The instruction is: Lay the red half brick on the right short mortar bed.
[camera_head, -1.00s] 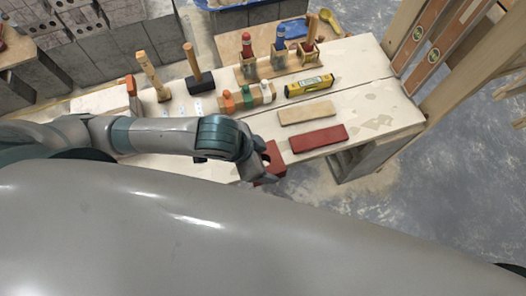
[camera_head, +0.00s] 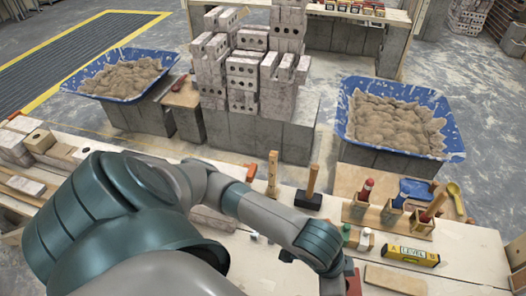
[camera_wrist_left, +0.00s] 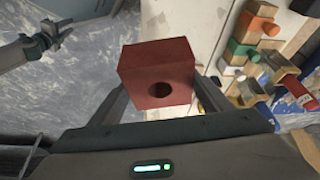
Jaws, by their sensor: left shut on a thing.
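My left gripper (camera_wrist_left: 158,100) is shut on the red half brick (camera_wrist_left: 157,70), a red block with a round hole in its face. In the head view only a small part of the half brick (camera_head: 353,284) shows at the bottom edge, beside my left wrist. My right gripper (camera_wrist_left: 58,34) shows small at the upper left of the left wrist view, over the floor. It looks open and empty. I cannot make out the right short mortar bed; my left arm covers much of the bench (camera_head: 468,250).
Two blue tubs of mortar (camera_head: 122,78) (camera_head: 398,118) stand behind the bench. A stack of grey bricks (camera_head: 245,82) is between them.

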